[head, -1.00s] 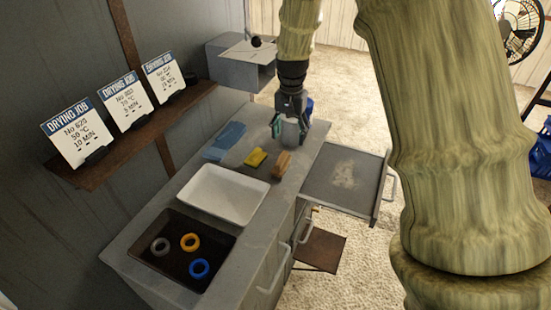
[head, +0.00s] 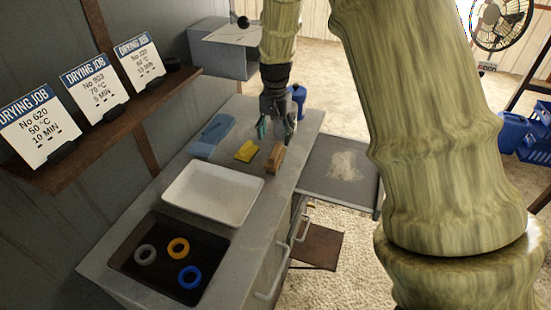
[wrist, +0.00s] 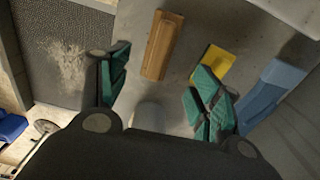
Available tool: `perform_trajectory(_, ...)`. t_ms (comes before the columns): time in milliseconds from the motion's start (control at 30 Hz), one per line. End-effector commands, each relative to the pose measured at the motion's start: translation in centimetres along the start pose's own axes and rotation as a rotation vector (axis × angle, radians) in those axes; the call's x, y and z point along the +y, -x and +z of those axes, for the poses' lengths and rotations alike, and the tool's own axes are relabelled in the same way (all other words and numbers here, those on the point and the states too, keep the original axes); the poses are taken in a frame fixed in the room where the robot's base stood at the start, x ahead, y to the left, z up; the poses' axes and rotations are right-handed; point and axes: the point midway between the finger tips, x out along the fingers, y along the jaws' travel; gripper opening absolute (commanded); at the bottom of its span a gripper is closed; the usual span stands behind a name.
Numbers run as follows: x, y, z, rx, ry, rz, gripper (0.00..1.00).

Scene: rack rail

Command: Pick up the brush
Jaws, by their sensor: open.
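The brush, seen as a wooden brown block (head: 274,158), lies on the grey counter (head: 255,215) near its right edge. It also shows in the wrist view (wrist: 162,45), beyond and between my fingertips. My gripper (head: 276,132) is open with green finger pads and hangs above the counter just behind the brush. In the wrist view my gripper (wrist: 160,90) has nothing clasped between its fingers. A pale grey rounded thing (wrist: 148,115) shows below between them; I cannot tell what it is.
A white tray (head: 213,222) and a dark tray (head: 150,287) with three rings stand nearer. A blue bottle (head: 299,95) is behind my gripper. An open drawer (head: 335,172) juts out right.

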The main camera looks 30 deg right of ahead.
Motion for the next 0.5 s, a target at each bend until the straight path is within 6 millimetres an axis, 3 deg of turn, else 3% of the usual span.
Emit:
perform_trajectory(200, 0.1, -2.4, 0.0, -0.002, 0.000, 0.001, 0.64)
perform_trajectory(500, 0.2, -3.9, 0.2, -0.002, -0.001, 0.001, 0.64)
